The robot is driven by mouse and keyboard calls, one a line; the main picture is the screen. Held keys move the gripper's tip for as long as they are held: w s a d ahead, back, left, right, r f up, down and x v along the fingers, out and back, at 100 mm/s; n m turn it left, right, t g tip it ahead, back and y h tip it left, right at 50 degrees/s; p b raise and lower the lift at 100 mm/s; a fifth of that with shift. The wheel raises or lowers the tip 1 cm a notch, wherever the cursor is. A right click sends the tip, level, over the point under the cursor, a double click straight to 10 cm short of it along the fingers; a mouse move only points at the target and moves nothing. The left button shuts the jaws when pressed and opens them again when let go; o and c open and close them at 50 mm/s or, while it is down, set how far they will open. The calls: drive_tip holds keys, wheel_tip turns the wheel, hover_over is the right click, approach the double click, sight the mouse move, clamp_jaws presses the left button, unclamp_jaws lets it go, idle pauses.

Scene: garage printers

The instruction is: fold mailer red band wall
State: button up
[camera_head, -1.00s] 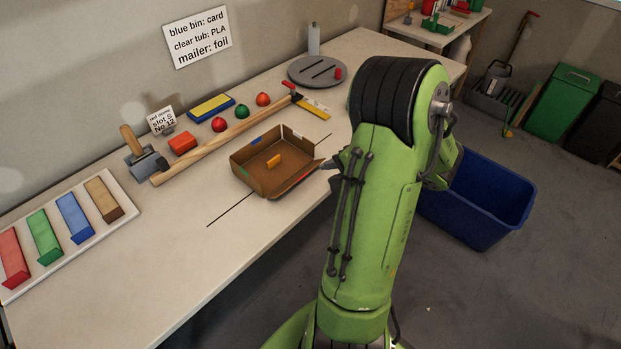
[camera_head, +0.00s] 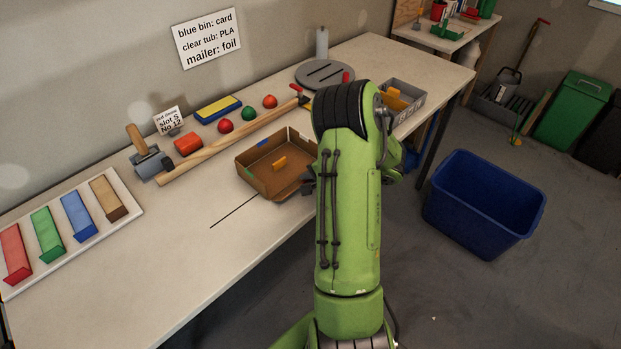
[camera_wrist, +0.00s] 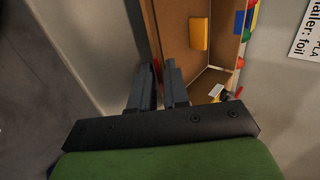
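The mailer is a shallow open brown cardboard box (camera_head: 262,186) on the workbench, with an orange-yellow block (camera_head: 280,162) inside. A blue mark (camera_head: 262,143) shows on its back wall and a green mark on its left wall. In the wrist view the box wall (camera_wrist: 150,22) runs down towards my gripper (camera_wrist: 158,68). The fingers stand a little apart with a narrow gap, at the wall's edge. I cannot tell whether they touch the wall.
A wooden-handled bar (camera_head: 225,142), several coloured balls and a red block (camera_head: 188,143) lie behind the box. A grey bin (camera_head: 412,92) stands to the right on the bench (camera_head: 130,290). A blue bin (camera_head: 480,205) is on the floor.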

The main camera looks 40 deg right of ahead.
clamp_jaws()
drive_tip(key=b, duration=0.2)
drive_tip(key=f+b, duration=0.1)
drive_tip(key=b, duration=0.1)
drive_tip(key=shift+s+f+t, duration=0.15)
drive_tip(key=shift+s+t, duration=0.1)
drive_tip(key=shift+t, duration=0.15)
drive_tip(key=t+b, duration=0.1)
drive_tip(key=b, duration=0.2)
drive_tip(key=f+t+b, duration=0.1)
drive_tip(key=b, duration=0.2)
drive_tip(key=shift+s, duration=0.3)
drive_tip(key=b, duration=0.2)
drive_tip(key=shift+s+f+t+b, duration=0.15)
drive_tip(key=shift+t+b, duration=0.15)
drive_tip(key=shift+t, duration=0.1)
drive_tip(key=shift+b, duration=0.5)
drive_tip(key=shift+r, duration=0.25)
drive_tip(key=shift+o, duration=1.8)
unclamp_jaws()
